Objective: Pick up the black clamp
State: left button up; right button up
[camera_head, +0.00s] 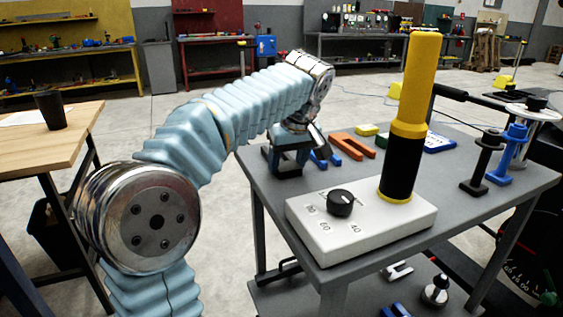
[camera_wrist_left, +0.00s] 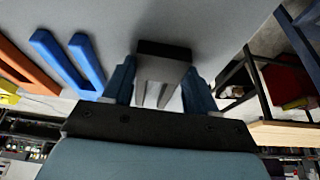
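The black clamp (camera_wrist_left: 165,49) is a U-shaped piece with a dark end and greyer prongs, on or just above the grey tabletop. It shows in the left wrist view between the blue fingers of my left gripper (camera_wrist_left: 160,80), one finger on each side. No clear gap shows, but I cannot tell whether the fingers press on it. My right gripper is not in view.
A blue fork-shaped clamp (camera_wrist_left: 88,60) and an orange one (camera_head: 352,146) lie beside the gripper. A white control box (camera_head: 365,227) with a black knob and a yellow-black column (camera_head: 408,120) stand in front on the grey table (camera_head: 262,180). Black and blue upright pieces stand at the right.

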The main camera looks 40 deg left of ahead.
pick_arm(q)
jog(key=c, duration=0.8)
jog(key=shift+o, duration=0.2)
